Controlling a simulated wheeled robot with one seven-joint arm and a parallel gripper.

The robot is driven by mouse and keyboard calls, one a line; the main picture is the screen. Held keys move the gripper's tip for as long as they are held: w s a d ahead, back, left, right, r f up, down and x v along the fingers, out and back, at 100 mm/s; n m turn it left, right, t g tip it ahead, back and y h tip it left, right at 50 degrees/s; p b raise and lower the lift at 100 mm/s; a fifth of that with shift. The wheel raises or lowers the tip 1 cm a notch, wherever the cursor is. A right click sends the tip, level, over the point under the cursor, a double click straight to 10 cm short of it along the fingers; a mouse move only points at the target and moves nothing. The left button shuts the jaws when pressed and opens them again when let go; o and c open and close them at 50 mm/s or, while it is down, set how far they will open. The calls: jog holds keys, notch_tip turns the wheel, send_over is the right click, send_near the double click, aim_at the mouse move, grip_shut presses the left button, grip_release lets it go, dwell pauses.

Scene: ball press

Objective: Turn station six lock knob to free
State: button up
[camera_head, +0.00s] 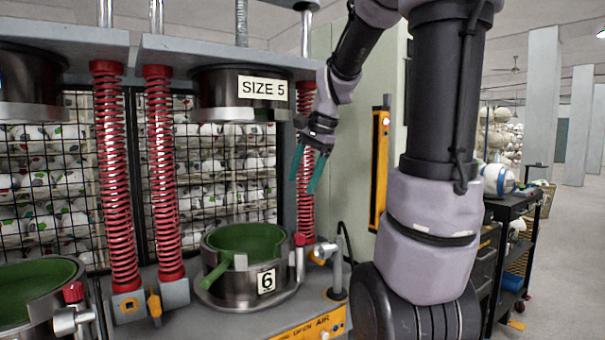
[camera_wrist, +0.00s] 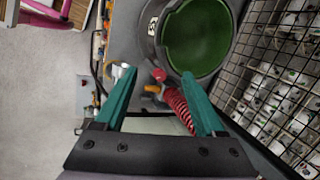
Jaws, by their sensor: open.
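Station six is the round metal mould (camera_head: 246,284) with a green lining and a "6" label. At its right side sits a red-capped knob (camera_head: 299,241) on a metal post. A small orange lever (camera_head: 316,258) and a silver cylinder (camera_head: 326,250) are beside it. I cannot tell for certain which part is the lock knob or how it is set. My gripper (camera_head: 303,184) is open and empty, pointing down above these parts, apart from them. In the wrist view the red knob (camera_wrist: 159,75) appears between the fingertips, with the orange lever (camera_wrist: 152,89) just below it.
A red spring column (camera_head: 306,215) stands behind the knob. The upper mould half (camera_head: 225,95), marked "SIZE 5", hangs above station six. Another mould (camera_head: 35,290) stands at left. A mesh rack of balls (camera_head: 60,180) is behind. A yellow-orange box (camera_head: 380,165) is to the right.

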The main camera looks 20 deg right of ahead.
jog(key=s+a+r+n+t, duration=0.1)
jog(key=s+a+n, duration=0.1)
jog(key=s, duration=0.3)
jog(key=s+a+r+n+t, duration=0.1)
jog(key=s+a+n, duration=0.1)
jog(key=s+n, duration=0.3)
jog(key=shift+s+a+r+t+h, duration=0.15)
jog(key=shift+a+r+t+h, duration=0.15)
jog(key=shift+a, duration=0.05)
